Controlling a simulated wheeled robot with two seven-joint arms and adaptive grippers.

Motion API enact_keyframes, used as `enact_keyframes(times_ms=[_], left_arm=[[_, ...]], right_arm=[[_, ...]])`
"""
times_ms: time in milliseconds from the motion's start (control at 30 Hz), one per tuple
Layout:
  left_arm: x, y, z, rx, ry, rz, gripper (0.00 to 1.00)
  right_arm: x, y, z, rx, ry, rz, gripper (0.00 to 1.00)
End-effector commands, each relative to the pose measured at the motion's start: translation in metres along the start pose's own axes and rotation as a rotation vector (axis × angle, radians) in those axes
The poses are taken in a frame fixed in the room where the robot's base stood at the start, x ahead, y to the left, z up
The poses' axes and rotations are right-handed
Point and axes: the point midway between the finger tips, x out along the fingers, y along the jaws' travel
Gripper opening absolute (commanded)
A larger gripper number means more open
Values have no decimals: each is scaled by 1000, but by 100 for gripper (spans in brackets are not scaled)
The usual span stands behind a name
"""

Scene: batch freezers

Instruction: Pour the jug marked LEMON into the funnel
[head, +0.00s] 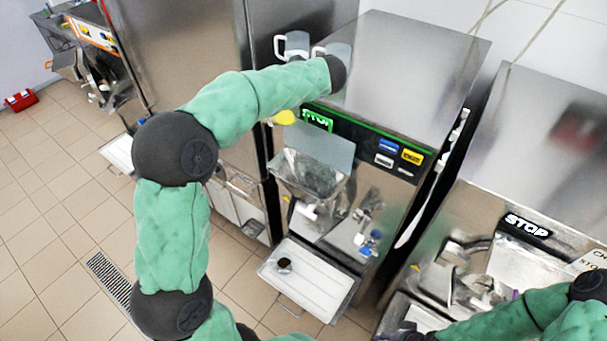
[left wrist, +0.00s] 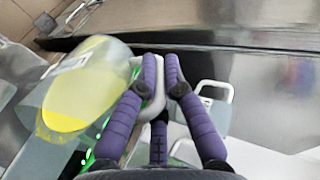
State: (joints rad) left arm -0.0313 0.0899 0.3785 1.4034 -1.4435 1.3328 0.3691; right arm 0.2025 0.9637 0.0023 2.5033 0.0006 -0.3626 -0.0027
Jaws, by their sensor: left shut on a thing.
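In the left wrist view my left gripper (left wrist: 160,75) has its purple fingers shut on the white handle of a clear jug (left wrist: 85,85). The jug is tilted and holds yellow liquid; its white label (left wrist: 68,64) is too blurred to read. In the head view my arm hides most of the jug, and only a yellow part (head: 284,117) shows below my forearm. The clear funnel-like hopper (head: 308,175) is on the front of the middle freezer, below and slightly right of that yellow part. My right gripper (head: 402,333) is partly visible at the bottom edge; its fingers are unclear.
Two clear jugs with white handles (head: 292,45) (head: 338,50) stand near the back of the middle freezer's top (head: 410,60). A white tray (head: 310,280) with a small dark round item juts out below the hopper. Another freezer with a STOP sign (head: 528,226) stands at right.

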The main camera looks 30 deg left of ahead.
Motion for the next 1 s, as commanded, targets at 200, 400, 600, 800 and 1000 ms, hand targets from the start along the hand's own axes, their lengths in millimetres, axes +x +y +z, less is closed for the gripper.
enact_keyframes(times_ms=[200,400,600,800,1000], left_arm=[[-3,4,0,-1,10,-45,0],[-6,7,0,-1,21,-94,0],[-10,9,1,0,27,-140,0],[-13,9,-1,0,31,-156,0],[-15,12,-1,-1,35,-175,0]], right_arm=[[10,3,0,0,0,0,41],[17,6,-1,0,0,0,41],[22,8,-1,0,0,0,41],[24,8,-1,0,0,0,41],[28,10,-1,0,0,0,41]])
